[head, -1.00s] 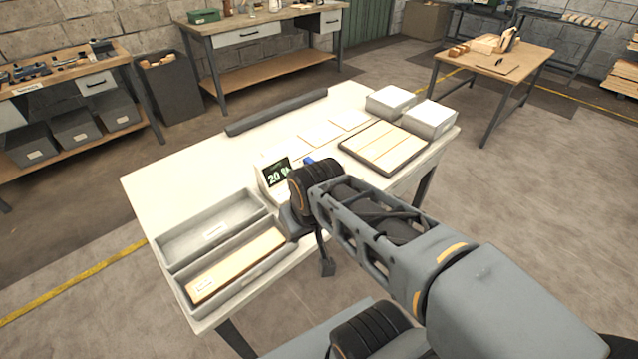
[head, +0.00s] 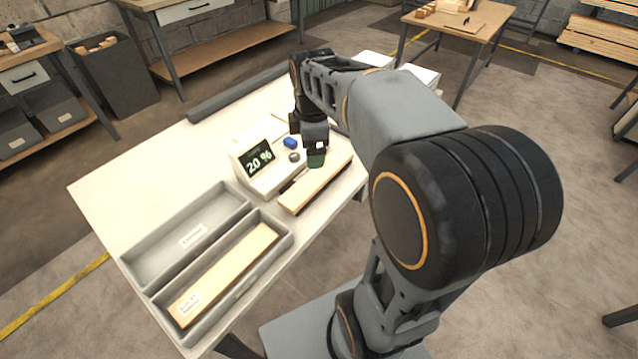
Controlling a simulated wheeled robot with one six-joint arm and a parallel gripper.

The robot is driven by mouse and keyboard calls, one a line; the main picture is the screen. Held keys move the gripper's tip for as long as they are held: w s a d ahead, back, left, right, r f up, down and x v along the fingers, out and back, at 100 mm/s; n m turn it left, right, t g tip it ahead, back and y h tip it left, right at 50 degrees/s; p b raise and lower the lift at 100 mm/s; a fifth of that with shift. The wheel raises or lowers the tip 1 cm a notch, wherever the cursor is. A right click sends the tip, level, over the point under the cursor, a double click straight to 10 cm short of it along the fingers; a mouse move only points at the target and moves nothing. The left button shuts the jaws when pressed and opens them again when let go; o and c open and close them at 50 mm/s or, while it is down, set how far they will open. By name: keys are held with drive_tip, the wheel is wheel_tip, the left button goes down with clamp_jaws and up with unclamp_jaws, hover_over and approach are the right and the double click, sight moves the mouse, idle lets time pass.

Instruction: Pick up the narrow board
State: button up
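A pale narrow board (head: 312,190) lies at the table's front edge, just right of the meter showing "20 %" (head: 256,163). Another, light-brown board (head: 225,272) lies in the front compartment of a grey two-part bin, with a white label at its near end. I cannot tell by width which one the task names. My gripper (head: 316,160) points down at the far part of the board beside the meter. Its fingers are small and partly hidden, so contact and opening cannot be made out.
The bin's rear compartment (head: 180,232) is empty but for a label. A dark bar (head: 230,95) runs along the table's back edge. My arm covers the table's right part. The left tabletop is clear.

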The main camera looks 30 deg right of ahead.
drive_tip(key=w+d+f+n+g+b, duration=0.1)
drive_tip(key=w+d+f+n+b, duration=0.15)
drive_tip(key=w+d+n, duration=0.4)
drive_tip(key=n, duration=0.2)
hover_over(318, 174)
drive_tip(key=f, duration=0.5)
drive_tip(key=f+b, duration=0.1)
drive_tip(key=f, duration=0.2)
drive_tip(key=shift+d, duration=0.25)
drive_tip(key=shift+a+f+b, duration=0.15)
drive_tip(key=shift+f+b, duration=0.05)
drive_tip(key=shift+f, duration=1.4)
drive_tip(key=shift+a+f+b, duration=0.1)
drive_tip(key=shift+f+b, duration=0.05)
drive_tip(key=shift+f, duration=1.4)
drive_tip(key=shift+c, duration=0.2)
drive_tip(key=c, duration=1.1)
drive_tip(key=shift+r, duration=0.1)
